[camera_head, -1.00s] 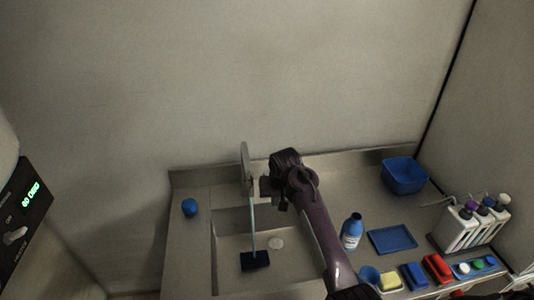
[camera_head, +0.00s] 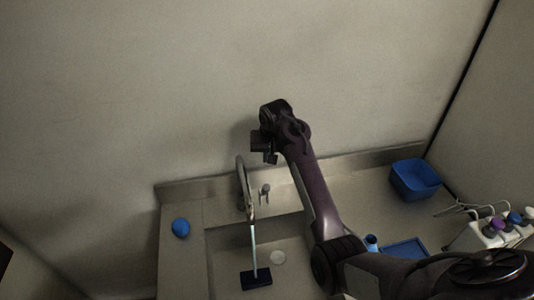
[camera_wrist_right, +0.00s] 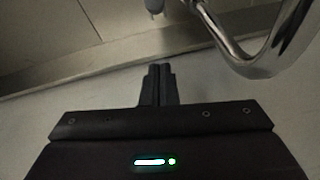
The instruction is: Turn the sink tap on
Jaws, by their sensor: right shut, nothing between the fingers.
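The curved metal tap (camera_head: 241,182) stands at the back of the sink (camera_head: 222,262). A small handle (camera_head: 265,193) stands beside it on the right. A thin pale-blue stream of water (camera_head: 254,243) runs from the spout down into the basin. My right gripper (camera_head: 263,153) is above and slightly right of the tap, apart from it. In the right wrist view its fingers (camera_wrist_right: 158,72) are closed together and empty, and the chrome spout (camera_wrist_right: 262,58) curves at the upper right. My left gripper is not in view.
A dark blue block (camera_head: 256,279) lies in the basin under the stream. A round blue thing (camera_head: 181,228) sits on the counter left of the sink. A blue bin (camera_head: 415,179), a blue tray (camera_head: 404,247) and a bottle rack (camera_head: 480,236) are to the right.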

